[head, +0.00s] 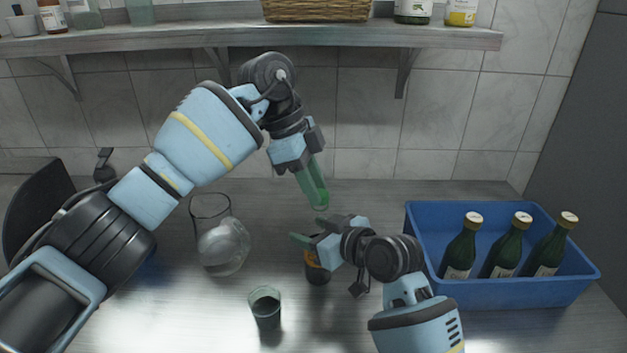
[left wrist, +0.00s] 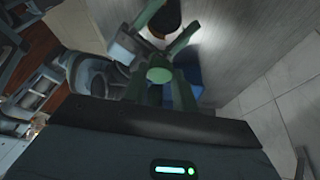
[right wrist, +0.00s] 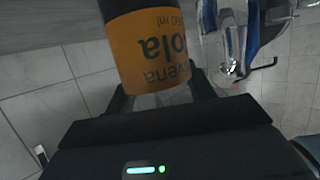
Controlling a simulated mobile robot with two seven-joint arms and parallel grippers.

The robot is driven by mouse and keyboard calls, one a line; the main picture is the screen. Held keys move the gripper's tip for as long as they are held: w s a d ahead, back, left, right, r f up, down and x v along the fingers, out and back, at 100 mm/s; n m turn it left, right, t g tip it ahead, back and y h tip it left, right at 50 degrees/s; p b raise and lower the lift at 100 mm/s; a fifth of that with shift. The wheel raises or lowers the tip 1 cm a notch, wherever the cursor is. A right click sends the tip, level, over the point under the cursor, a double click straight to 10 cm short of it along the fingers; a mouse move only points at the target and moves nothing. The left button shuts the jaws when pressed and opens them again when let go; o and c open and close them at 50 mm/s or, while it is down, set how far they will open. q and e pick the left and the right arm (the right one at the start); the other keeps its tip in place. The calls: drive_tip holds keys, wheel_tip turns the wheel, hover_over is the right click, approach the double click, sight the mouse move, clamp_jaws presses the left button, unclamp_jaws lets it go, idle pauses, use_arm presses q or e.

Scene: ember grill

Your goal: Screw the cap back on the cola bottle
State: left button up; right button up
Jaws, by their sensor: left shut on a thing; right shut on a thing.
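The bottle's top is hidden in the head view. My left gripper (head: 318,203) is above and slightly behind the bottle, fingers pointing down, shut. A small green disc, apparently the cap (left wrist: 159,75), shows between its fingers in the left wrist view. The cap is apart from the bottle.
A glass jug (head: 220,245) stands left of the bottle, and a glass with dark liquid (head: 265,308) in front of it. A blue crate (head: 530,295) with green bottles (head: 501,248) is at right. A wall shelf (head: 240,36) runs along the back.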

use_arm(q)
drive_tip(key=shift+f, duration=0.15)
drive_tip(key=m, duration=0.1)
drive_tip(key=m+g, duration=0.1)
drive_tip(key=m, duration=0.2)
drive_tip(key=shift+w+d+g+y, duration=0.2)
drive_tip(key=shift+w+g+y, duration=0.1)
drive_tip(key=shift+y, duration=0.1)
drive_tip(key=shift+m+g, duration=0.3)
drive_tip(key=shift+m, duration=0.9)
drive_tip(key=o, duration=0.9)
drive_tip(key=shift+o, duration=0.2)
drive_tip(key=shift+c, duration=0.4)
